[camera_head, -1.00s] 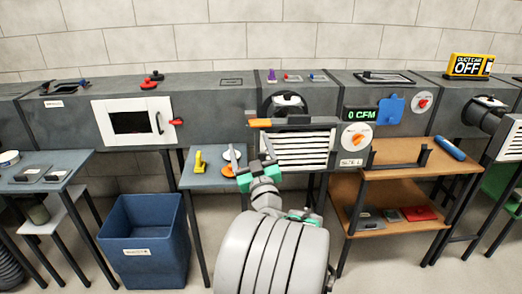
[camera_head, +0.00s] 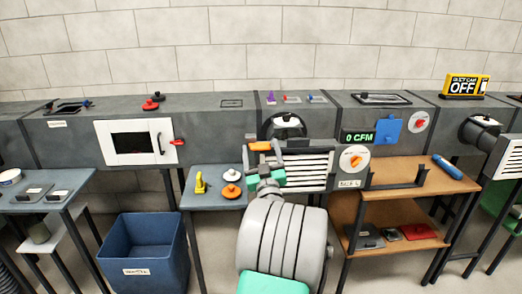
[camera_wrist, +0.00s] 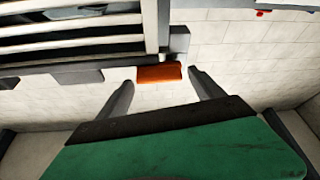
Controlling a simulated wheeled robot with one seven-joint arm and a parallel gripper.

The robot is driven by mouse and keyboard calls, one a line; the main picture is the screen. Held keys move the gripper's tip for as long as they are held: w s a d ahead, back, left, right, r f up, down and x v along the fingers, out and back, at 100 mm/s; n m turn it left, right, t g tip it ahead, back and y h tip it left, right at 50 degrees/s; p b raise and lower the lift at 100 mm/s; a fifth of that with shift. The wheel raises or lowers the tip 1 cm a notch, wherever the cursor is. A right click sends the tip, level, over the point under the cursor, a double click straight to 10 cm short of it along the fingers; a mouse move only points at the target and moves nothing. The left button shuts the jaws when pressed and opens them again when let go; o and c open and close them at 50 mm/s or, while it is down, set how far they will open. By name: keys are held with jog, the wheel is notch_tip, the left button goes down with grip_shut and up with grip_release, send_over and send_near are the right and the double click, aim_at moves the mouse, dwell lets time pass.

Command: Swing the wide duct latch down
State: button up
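An orange-ended handle (camera_head: 260,146), which looks like the wide duct latch, sits at the upper left of the white slatted grille (camera_head: 308,163). A dark bar runs level from it along the grille's top. In the wrist view its orange end (camera_wrist: 158,74) shows between my fingertips, beside the slats (camera_wrist: 75,35). My gripper (camera_head: 262,152) is at the handle in the head view. Its two dark fingers (camera_wrist: 164,76) are spread open on either side of the orange end. I cannot tell whether they touch it. My arm hides the grille's lower left part.
An orange dial (camera_head: 354,158) is right of the grille, below a 0 CFM display (camera_head: 358,137). A blue-grey table (camera_head: 205,201) with yellow and orange pieces stands left of my arm, near a blue bin (camera_head: 144,257). A brown shelf (camera_head: 440,175) stands right.

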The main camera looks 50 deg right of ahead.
jog(key=c, duration=1.1)
jog(key=m+g+h+p, duration=0.1)
jog(key=m, duration=0.1)
jog(key=shift+m+p, duration=0.3)
jog(key=shift+p, duration=0.05)
jog(key=shift+f+m, duration=0.25)
jog(key=shift+m, duration=0.25)
jog(key=o, duration=1.3)
jog(key=shift+s, duration=0.1)
